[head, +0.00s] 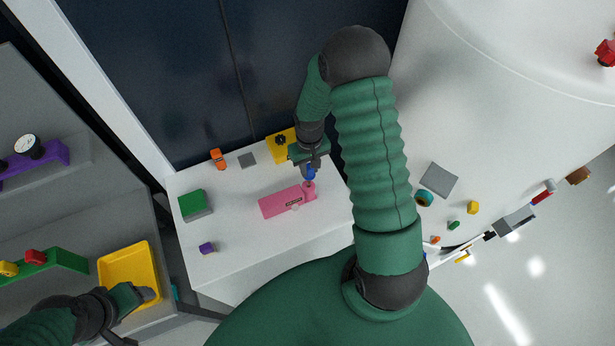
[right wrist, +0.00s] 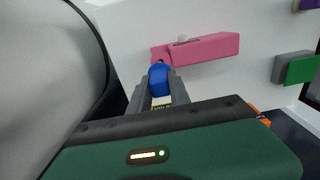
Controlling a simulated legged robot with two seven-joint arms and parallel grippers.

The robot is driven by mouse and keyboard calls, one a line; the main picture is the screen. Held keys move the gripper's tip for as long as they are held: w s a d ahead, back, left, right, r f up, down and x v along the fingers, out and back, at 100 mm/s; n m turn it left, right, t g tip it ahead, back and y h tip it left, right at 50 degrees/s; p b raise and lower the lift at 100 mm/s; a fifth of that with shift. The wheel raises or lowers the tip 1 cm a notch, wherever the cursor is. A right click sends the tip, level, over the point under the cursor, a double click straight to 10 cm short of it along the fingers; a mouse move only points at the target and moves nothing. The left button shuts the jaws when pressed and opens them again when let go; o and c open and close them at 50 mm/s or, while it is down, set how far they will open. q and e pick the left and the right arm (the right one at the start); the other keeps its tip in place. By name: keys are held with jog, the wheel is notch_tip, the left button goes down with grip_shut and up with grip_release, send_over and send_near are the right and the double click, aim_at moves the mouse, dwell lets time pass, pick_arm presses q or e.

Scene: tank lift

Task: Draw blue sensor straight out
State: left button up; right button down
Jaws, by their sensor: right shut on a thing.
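The blue sensor (head: 310,172) is between the fingers of my right gripper (head: 311,167), which is shut on it. In the right wrist view the blue sensor (right wrist: 159,78) shows between the two grey fingers. A pink block (head: 280,202) lies on the white table, with a raised pink end close to the sensor. The pink block also shows in the right wrist view (right wrist: 205,48), just beyond the sensor. I cannot tell whether sensor and block touch. My left gripper (head: 150,294) is at the lower left, over the edge of a yellow tray; its jaw opening is unclear.
The white table (head: 235,255) also bears a green block (head: 194,205), a purple piece (head: 207,248), an orange piece (head: 218,159), a grey square (head: 247,160) and a yellow block (head: 278,149). A big white tank (head: 480,110) stands right. The yellow tray (head: 128,262) is left.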

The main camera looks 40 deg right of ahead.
jog(key=shift+r+p, duration=3.35)
jog(key=shift+r, duration=1.15)
jog(key=shift+f, duration=0.15)
